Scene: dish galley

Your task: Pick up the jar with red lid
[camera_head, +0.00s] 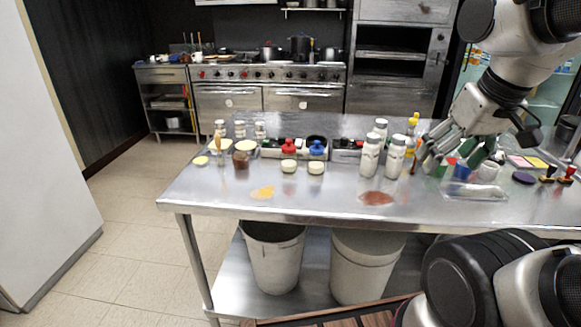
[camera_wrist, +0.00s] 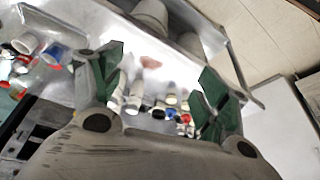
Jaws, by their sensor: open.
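The jar with red lid (camera_head: 288,148) stands on the steel table, left of the middle in the head view, beside a blue-lidded jar (camera_head: 317,150). A small pale cup (camera_head: 288,166) is in front of it and hides its lower part. In the wrist view a small red lid (camera_wrist: 186,118) shows near the right finger, too small to make out well. My gripper (camera_head: 430,158) is over the right part of the table, well right of the red-lidded jar. In the wrist view its two green-padded fingers (camera_wrist: 152,88) are spread with nothing gripped between them.
White bottles (camera_head: 370,152) stand between my gripper and the jar. A yellow-capped bottle (camera_head: 412,125) is close to my gripper. The table's front left (camera_head: 215,195) is mostly clear; bins (camera_head: 272,258) stand below.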

